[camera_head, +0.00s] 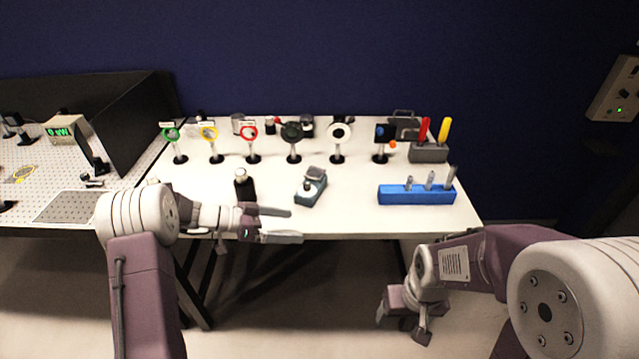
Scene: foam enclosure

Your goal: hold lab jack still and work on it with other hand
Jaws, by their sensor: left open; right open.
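The small blue-grey device with a pale round part on it, which looks like the lab jack (316,189), stands on the white table near its front edge, in the middle. My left gripper (293,226) is open and empty at the table's front edge, in front of the jack and slightly left in the picture. Its two fingers point right and are apart from the jack. My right gripper (404,329) is open and empty, low in front of the table and well to the right of the jack.
A black bottle (244,186) stands left of the jack, close to my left gripper. A blue rack (416,195) with metal posts is at the right. Several ring-shaped optics mounts (251,143) stand in a row behind. White table (345,212) is bare between jack and rack.

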